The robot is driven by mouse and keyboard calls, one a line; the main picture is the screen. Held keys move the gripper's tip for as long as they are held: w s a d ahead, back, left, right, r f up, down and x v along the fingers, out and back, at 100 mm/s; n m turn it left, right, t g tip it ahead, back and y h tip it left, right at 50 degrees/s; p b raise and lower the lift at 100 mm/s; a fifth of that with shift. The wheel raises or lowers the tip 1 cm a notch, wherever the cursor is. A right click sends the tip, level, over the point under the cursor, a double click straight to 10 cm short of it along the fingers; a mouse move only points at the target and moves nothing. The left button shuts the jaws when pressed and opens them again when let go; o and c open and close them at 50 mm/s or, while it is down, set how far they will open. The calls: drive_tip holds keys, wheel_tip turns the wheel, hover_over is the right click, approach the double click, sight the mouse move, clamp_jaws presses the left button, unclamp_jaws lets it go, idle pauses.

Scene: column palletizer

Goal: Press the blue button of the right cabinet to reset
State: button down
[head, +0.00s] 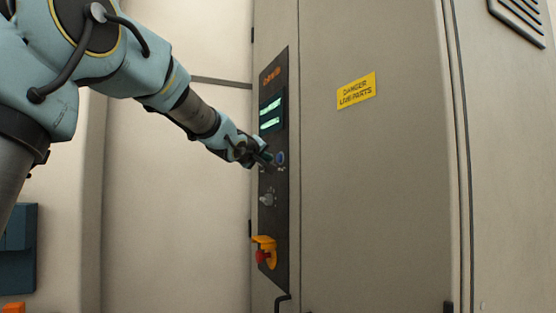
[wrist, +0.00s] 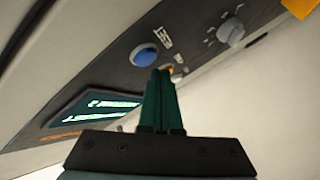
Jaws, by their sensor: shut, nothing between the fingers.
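The right cabinet (head: 380,190) carries a dark control panel (head: 273,225) on its narrow left strip. I cannot tell whether the fingertips touch the panel.
A grey rotary knob (head: 267,198) is below the button, and a red emergency stop in a yellow guard (head: 264,254) is lower down. A yellow warning sign (head: 356,91) is on the cabinet door. A blue box (head: 20,248) is at the lower left.

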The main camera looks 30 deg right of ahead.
idle(0.7)
drive_tip(key=shift+d, duration=0.45)
drive_tip(key=shift+s+d+b, duration=0.1)
drive_tip(key=shift+d+b, duration=0.25)
drive_tip(key=shift+b, duration=0.1)
idle(0.6)
drive_tip(key=shift+a, duration=0.1)
drive_tip(key=shift+a+p, duration=0.65)
drive_tip(key=shift+p, duration=0.15)
